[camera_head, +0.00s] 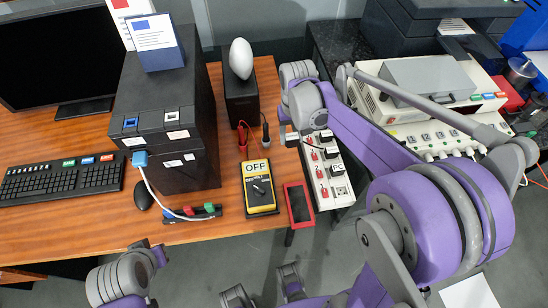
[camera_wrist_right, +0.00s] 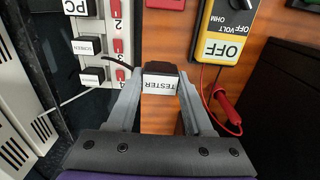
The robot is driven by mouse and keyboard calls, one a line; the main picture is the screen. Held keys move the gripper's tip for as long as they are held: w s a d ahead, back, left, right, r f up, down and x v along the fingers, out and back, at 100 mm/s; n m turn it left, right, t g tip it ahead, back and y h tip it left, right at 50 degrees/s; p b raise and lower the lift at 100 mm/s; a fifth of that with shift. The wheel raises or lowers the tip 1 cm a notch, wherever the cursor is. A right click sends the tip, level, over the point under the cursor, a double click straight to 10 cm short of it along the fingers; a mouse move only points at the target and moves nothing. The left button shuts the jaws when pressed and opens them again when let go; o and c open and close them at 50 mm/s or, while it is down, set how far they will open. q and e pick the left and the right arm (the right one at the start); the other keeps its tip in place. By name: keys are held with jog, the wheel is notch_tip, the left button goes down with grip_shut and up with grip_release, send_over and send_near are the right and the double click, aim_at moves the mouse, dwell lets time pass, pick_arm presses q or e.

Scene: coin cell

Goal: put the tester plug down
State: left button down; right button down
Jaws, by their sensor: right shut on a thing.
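The tester plug (camera_wrist_right: 160,78) is a small black block with a white TESTER label, upside down in the right wrist view. My right gripper (camera_wrist_right: 161,92) is shut on it, one finger on each side. In the head view the right gripper (camera_head: 291,128) is beside the left edge of the power strip (camera_head: 338,190), with the plug (camera_head: 292,140) at its tip. The plug is over bare wood, apart from the strip's sockets; whether it touches the table is unclear. Part of my left arm shows at lower left, and its jaws cannot be made out.
The power strip holds several labelled plugs and red switches. A yellow meter (camera_head: 259,188) reading OFF and a red-framed device (camera_head: 298,203) lie near the front edge. Red (camera_head: 242,138) and black (camera_head: 265,134) probes are close left of the right gripper. A black tower (camera_head: 170,120) stands further left.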

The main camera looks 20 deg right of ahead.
notch_tip(320, 180, down, 10)
jog(key=shift+r+b, duration=0.1)
jog(key=shift+b, duration=0.4)
jog(key=shift+f+b, duration=0.6)
jog(key=shift+f, duration=0.05)
jog(key=shift+c, duration=1.5)
grip_release()
jog(key=shift+r, duration=0.15)
